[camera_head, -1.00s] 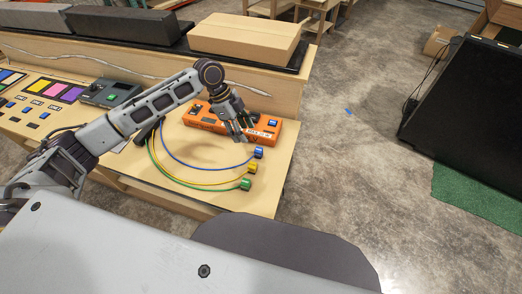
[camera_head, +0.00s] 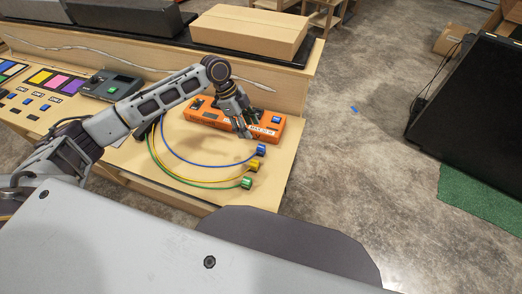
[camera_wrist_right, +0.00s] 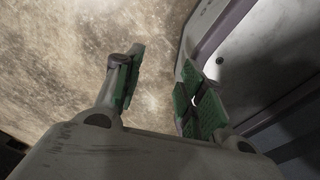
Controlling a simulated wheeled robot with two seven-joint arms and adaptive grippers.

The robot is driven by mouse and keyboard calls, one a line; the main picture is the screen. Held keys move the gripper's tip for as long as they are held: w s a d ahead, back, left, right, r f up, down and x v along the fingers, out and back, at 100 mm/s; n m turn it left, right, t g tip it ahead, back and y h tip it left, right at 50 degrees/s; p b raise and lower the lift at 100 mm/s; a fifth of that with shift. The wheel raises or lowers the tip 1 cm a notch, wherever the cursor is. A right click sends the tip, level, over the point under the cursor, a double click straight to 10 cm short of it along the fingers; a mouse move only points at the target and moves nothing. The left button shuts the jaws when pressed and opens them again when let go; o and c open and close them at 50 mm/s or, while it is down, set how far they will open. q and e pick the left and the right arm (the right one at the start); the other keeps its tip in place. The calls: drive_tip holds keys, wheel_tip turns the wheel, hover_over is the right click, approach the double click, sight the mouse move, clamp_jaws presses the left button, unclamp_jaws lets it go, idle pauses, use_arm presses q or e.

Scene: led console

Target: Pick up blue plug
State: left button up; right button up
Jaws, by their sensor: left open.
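The blue plug (camera_head: 261,150) lies on the wooden table at the end of a blue cable, near the table's right edge. A yellow plug (camera_head: 252,165) and a green plug (camera_head: 246,183) lie just in front of it on their own cables. My left gripper (camera_head: 246,128) is open and empty, pointing down in front of the orange box, just behind and left of the blue plug and apart from it. My right gripper (camera_wrist_right: 155,95) shows in the right wrist view, open and empty, above the bare floor beside my own body.
An orange box (camera_head: 209,122) with buttons stands behind the plugs. A console with coloured panels (camera_head: 55,82) is at the left. A cardboard box (camera_head: 250,33) sits on the shelf behind. A black screen (camera_head: 465,100) stands right, beyond open floor.

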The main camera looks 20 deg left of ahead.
sight(261, 147)
use_arm(q)
drive_tip(key=x, duration=0.5)
drive_tip(key=shift+f, duration=0.25)
drive_tip(key=shift+d+f, duration=0.25)
drive_tip(key=shift+f, duration=0.2)
drive_tip(key=shift+d+f, duration=0.2)
drive_tip(key=shift+f, duration=0.05)
drive_tip(key=x, duration=0.4)
drive_tip(key=shift+d, duration=0.35)
drive_tip(key=shift+s+f, duration=0.1)
drive_tip(key=shift+f, duration=0.1)
use_arm(e)
drive_tip(key=shift+w+r, duration=0.1)
drive_tip(key=shift+w, duration=0.5)
use_arm(q)
drive_tip(key=shift+c, duration=0.2)
